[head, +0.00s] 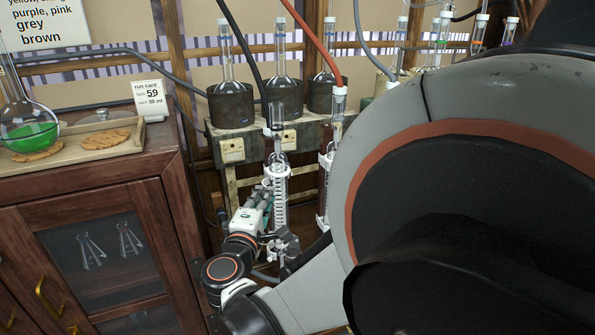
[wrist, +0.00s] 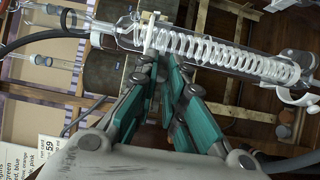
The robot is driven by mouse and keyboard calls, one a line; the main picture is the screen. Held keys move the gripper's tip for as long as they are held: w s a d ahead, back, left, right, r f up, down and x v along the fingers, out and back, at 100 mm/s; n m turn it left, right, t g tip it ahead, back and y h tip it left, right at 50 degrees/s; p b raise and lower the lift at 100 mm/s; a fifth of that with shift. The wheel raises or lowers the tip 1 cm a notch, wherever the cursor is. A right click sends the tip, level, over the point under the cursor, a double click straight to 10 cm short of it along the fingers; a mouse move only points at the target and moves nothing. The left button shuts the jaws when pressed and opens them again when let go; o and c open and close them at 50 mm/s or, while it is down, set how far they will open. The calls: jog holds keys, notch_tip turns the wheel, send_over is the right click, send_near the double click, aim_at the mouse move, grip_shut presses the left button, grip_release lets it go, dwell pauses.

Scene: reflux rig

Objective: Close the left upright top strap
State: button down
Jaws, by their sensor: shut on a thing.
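The left upright is a clear glass condenser (head: 279,190) with a white coil, standing upright in front of the rig in the head view. In the wrist view the condenser (wrist: 220,50) runs across the upper part of the picture. The white left upright top strap (wrist: 149,33) sits at the upper end of its coil. My gripper (head: 267,188) reaches the condenser from its left side in the head view. In the wrist view my gripper's teal fingers (wrist: 162,62) are close together at the strap and shut on it. The fingertips partly hide the strap.
A second condenser (head: 324,185) stands just to the right, partly behind my arm. Flasks in dark heating mantles (head: 232,104) stand behind, with hoses above. A wooden cabinet (head: 95,235) is at left, with a tray (head: 70,160) holding a green-filled flask (head: 28,130).

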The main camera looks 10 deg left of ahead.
jog(key=shift+d+y, duration=0.15)
jog(key=shift+y, duration=0.25)
jog(key=shift+w+d+n+g+y+b, duration=0.4)
jog(key=shift+w+d+n+g+y, duration=0.7)
jog(key=shift+n+g+y, duration=1.1)
jog(key=shift+w+d+n+g+y+b, duration=0.6)
jog(key=shift+d+n+g+y, duration=0.85)
jog(key=shift+n+y, duration=1.35)
jog(key=shift+w+d+n+g+y+b, duration=0.2)
jog(key=shift+w+d+n+g+y, duration=0.9)
jog(key=shift+n+g+y, duration=1.45)
jog(key=shift+m+t+y, duration=0.4)
jog(key=shift+m+y, duration=0.15)
jog(key=shift+y, duration=0.1)
jog(key=c, duration=1.6)
grip_release()
jog(key=shift+a, duration=0.15)
